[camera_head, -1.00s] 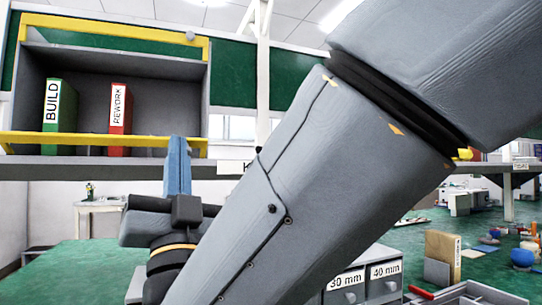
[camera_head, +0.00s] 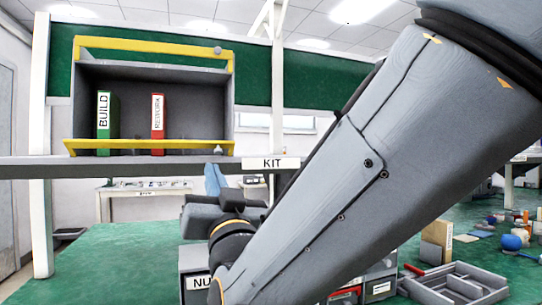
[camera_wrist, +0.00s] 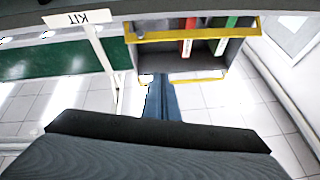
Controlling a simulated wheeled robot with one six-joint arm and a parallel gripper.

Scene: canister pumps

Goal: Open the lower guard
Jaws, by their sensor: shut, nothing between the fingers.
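The lower guard (camera_head: 140,147) is a yellow bar across the bottom front of a grey open cubby, in front of the binders' feet. A small pale knob-like piece (camera_head: 217,150) shows near its right end; I cannot tell if it is attached. In the wrist view, which is upside down, the guard (camera_wrist: 195,33) runs across the upper part. My gripper (camera_head: 215,180), with blue fingers, is shut and empty, below the shelf and apart from the guard in the picture. Its fingers also show in the wrist view (camera_wrist: 162,100), partly hidden by my wrist.
A yellow upper guard (camera_head: 150,42) with a grey knob (camera_head: 217,50) frames the cubby's top. A green BUILD binder (camera_head: 103,125) and a red REWORK binder (camera_head: 157,125) stand inside. The shelf edge with a KIT sign (camera_head: 271,163) lies above my gripper. A grey tray (camera_head: 455,282) is at lower right.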

